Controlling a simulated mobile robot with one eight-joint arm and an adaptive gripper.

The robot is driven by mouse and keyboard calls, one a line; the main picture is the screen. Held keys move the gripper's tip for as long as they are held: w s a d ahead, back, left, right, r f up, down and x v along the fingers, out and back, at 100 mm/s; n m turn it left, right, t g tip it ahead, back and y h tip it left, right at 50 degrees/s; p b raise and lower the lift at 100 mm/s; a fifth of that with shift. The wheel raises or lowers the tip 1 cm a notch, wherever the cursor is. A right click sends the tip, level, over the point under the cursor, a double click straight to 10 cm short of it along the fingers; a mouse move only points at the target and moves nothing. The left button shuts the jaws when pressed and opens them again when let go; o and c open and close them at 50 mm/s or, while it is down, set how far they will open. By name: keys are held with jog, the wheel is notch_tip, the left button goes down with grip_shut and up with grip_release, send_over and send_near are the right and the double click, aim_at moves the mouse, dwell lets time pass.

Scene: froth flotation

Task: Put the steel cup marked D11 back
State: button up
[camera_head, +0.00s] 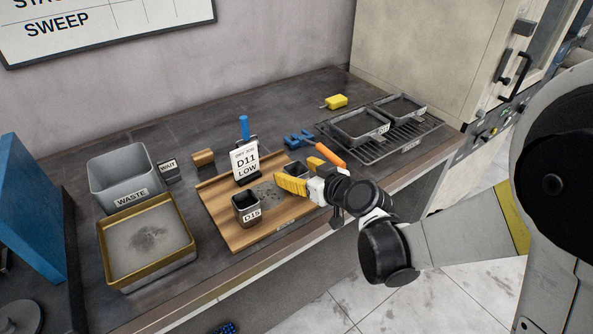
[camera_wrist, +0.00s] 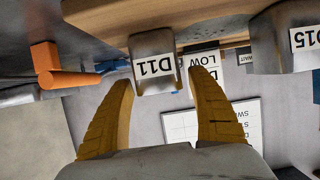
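The steel cup marked D11 (camera_wrist: 153,62) stands on the wooden board; its label faces the wrist camera. A white card (camera_head: 245,160) reading D11 LOW stands behind, on the wooden board (camera_head: 270,228).
A cup marked D15 (camera_head: 246,208) stands on the board, left of my gripper. An orange-handled tool (camera_head: 329,155) and a blue item (camera_head: 298,138) lie close by. Trays sit on a wire rack (camera_head: 405,140) at right. A waste bin (camera_head: 123,180) and brass-rimmed pan (camera_head: 150,240) are at left.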

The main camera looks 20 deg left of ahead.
jog(key=shift+r, duration=0.2)
jog(key=shift+s+d+r+p, duration=0.15)
jog(key=shift+s+d+p, duration=0.1)
jog(key=shift+p, duration=0.1)
jog(key=s+d+r+m+h+p, duration=0.1)
jog(key=s+d+r+m+h, duration=0.1)
jog(key=s+d, duration=0.4)
jog(key=s+d+r+m+g+h+p, duration=0.1)
jog(key=s+d+r+m+h, duration=0.2)
jog(key=s+d, duration=0.4)
jog(key=s+d+r+m+h+p, duration=0.1)
jog(key=s+d+r+m+h, duration=0.2)
jog(key=d, duration=1.8)
jog(key=s+m+h, duration=0.2)
jog(key=s, duration=0.1)
jog(key=shift+s+r+g, duration=0.2)
jog(key=shift+s+g, duration=0.1)
jog(key=shift+g, duration=0.1)
